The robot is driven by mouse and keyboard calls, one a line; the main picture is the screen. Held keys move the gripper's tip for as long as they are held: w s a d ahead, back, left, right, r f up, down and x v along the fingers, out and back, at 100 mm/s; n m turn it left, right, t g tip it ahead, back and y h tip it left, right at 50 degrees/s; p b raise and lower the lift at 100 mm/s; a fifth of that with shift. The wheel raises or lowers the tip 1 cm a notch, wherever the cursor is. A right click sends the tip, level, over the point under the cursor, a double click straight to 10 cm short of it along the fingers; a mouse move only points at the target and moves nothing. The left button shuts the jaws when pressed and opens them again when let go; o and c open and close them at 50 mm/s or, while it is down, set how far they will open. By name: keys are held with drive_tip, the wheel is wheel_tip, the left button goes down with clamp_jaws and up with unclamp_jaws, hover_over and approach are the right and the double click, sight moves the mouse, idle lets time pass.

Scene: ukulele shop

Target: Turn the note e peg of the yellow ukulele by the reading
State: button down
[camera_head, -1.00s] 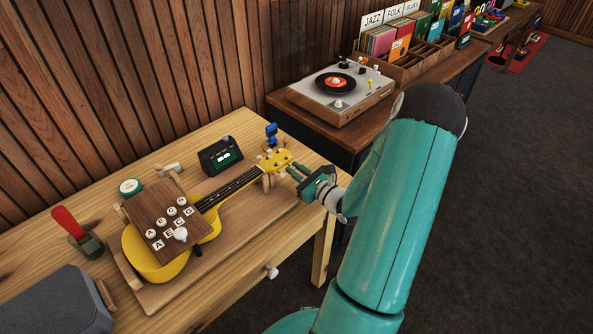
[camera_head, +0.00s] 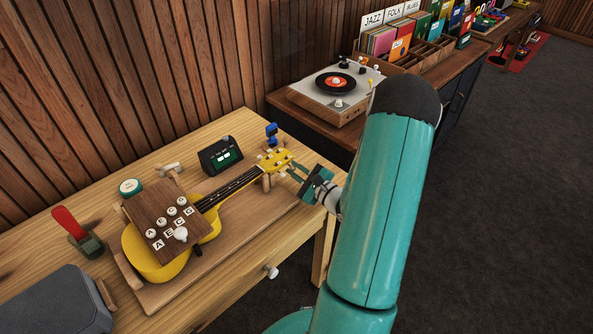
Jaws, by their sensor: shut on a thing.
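The yellow ukulele (camera_head: 160,262) lies on a wooden board on the table, its neck pointing up and right. Its yellow headstock (camera_head: 274,160) rests on a wooden support and carries small pale pegs. My gripper (camera_head: 296,171) is at the right side of the headstock, its fingers shut on a peg there. The peg is mostly hidden by the fingers, and I cannot read which note it is. The tuner (camera_head: 220,156), a dark box with a green lit display, stands behind the neck. Its reading is too small to make out.
A red-handled tool (camera_head: 70,224), a round teal tin (camera_head: 130,187) and a grey box (camera_head: 58,303) are at the left. A blue clip (camera_head: 271,131) stands behind the headstock. A turntable (camera_head: 335,95) is beyond.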

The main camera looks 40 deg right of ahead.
idle(0.3)
drive_tip(key=c, duration=1.6)
unclamp_jaws()
drive_tip(key=shift+c, duration=0.2)
drive_tip(key=shift+s, duration=0.1)
drive_tip(key=s, duration=1.3)
drive_tip(key=shift+s+d, duration=0.2)
drive_tip(key=shift+s, duration=0.15)
